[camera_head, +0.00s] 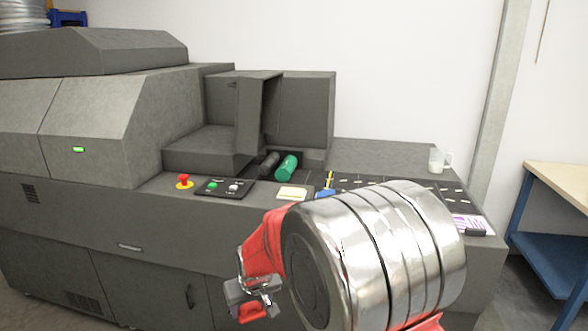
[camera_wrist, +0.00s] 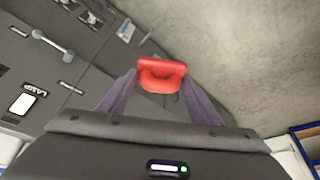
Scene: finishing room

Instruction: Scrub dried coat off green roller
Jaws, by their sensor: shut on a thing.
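The green roller (camera_head: 287,167) lies in the open bay of the grey machine, beside a black roller (camera_head: 269,163). Any dried coat on it is too small to make out. My gripper (camera_head: 253,294) is low in front of the machine, well below and nearer than the roller. In the wrist view my gripper (camera_wrist: 160,84) has its two purplish fingers shut on a red block-like thing (camera_wrist: 162,67) with a hollow in its near side. I cannot tell what it is. A blue brush-like tool with a yellow handle (camera_head: 327,187) lies on the machine's top.
A pale yellow pad (camera_head: 292,193), a red stop button (camera_head: 184,181) and a control panel (camera_head: 225,188) are on the front ledge. A clear mug (camera_head: 438,160) stands at the right. A wooden-topped blue bench (camera_head: 558,180) is at far right. My arm hides part of the machine.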

